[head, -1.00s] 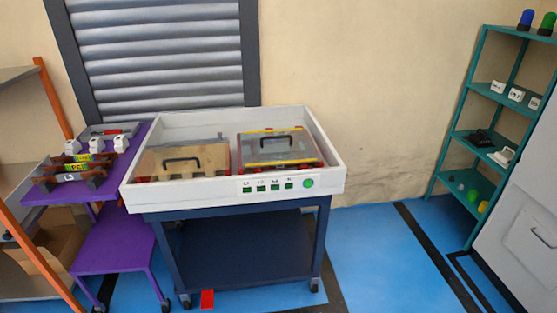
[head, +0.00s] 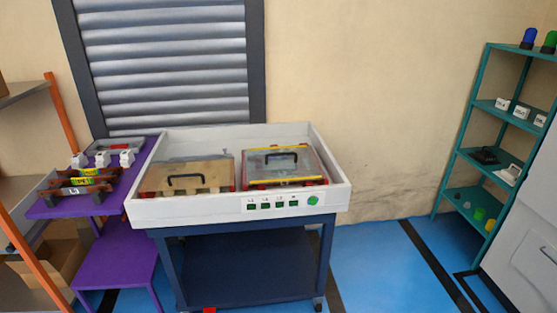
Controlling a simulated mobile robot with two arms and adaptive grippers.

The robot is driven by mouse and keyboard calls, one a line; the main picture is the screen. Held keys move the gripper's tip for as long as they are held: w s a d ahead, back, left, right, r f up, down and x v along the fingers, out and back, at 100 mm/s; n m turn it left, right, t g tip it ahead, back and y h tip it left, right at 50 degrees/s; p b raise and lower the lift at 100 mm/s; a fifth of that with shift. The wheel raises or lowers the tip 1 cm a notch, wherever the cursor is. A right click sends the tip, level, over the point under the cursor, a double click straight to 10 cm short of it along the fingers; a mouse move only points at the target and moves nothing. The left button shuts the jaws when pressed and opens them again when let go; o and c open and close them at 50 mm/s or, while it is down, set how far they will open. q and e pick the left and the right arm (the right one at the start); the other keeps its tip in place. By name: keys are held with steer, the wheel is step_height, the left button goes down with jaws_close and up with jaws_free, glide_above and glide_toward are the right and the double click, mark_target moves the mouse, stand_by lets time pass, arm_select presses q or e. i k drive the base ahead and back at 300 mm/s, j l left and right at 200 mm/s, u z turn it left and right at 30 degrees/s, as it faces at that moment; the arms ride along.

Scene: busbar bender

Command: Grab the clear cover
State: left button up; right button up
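The clear cover (head: 279,164) lies in the right half of a white tray-topped machine (head: 234,209). It is see-through, with yellow and red edging and a black handle (head: 275,157) on top. A tan, wood-coloured cover (head: 198,176) with its own black handle lies in the left half. Neither of my grippers shows in the head view.
The machine stands on a dark blue cart (head: 240,270). A purple table (head: 120,251) with red-brown parts and white pieces stands close at its left. A teal shelf (head: 474,154) stands at the right. Blue floor (head: 375,265) lies open between machine and shelf.

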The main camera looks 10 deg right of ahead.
mark_target(281, 158)
steer(key=i+j+z, duration=0.1)
steer(key=j, duration=0.25)
steer(key=i+j, duration=0.2)
steer(key=j, duration=0.15)
steer(key=i+j+z, duration=0.15)
steer(key=j, duration=0.2)
steer(key=i+j, duration=0.15)
steer(key=j, duration=0.2)
steer(key=i+j+z, duration=0.15)
steer(key=j, duration=0.2)
